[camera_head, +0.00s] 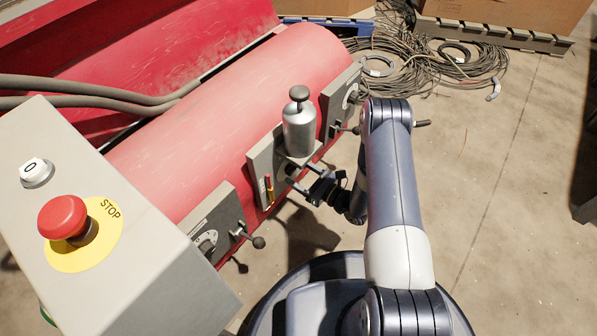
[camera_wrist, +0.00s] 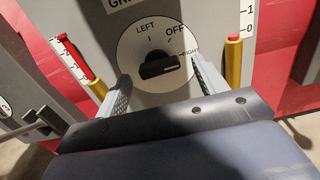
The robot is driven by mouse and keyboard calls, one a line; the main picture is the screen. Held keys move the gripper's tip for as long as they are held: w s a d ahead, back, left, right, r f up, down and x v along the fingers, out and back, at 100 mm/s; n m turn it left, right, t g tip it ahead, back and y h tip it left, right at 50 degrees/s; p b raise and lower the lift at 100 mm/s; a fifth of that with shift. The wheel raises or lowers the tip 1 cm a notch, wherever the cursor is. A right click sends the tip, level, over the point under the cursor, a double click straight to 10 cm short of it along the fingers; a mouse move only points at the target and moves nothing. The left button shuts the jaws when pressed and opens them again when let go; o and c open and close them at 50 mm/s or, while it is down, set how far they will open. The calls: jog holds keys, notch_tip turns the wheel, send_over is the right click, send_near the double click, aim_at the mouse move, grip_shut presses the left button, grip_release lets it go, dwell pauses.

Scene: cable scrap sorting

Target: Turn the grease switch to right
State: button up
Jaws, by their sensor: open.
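The grease switch (camera_wrist: 160,66) is a black knob on a round white dial marked LEFT, OFF and RIGHT, set in a grey panel (camera_wrist: 92,22). In the wrist view the knob lies nearly level, with one end towards the RIGHT mark. I cannot tell its exact setting. My gripper (camera_wrist: 163,82) is open, one finger on each side of the knob, with gaps between. In the head view my gripper (camera_head: 306,187) is in front of the grey panel (camera_head: 256,160) below the silver canister, and the knob is hard to make out there.
A silver canister (camera_head: 299,130) tops the panel on the red machine (camera_head: 150,165). Brass-coloured cylinders with red tops (camera_wrist: 233,62) flank the dial. Levers with black knobs (camera_head: 258,242) stick out nearby. A control box with a red STOP button (camera_head: 62,217) is at left. Cable coils (camera_head: 400,65) lie behind.

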jog(key=p+v, duration=0.2)
jog(key=v, duration=0.7)
jog(key=shift+s+d+p, duration=0.2)
jog(key=shift+p, duration=0.1)
jog(key=b+x, duration=0.3)
jog(key=x, duration=0.7)
jog(key=shift+w+a, duration=0.3)
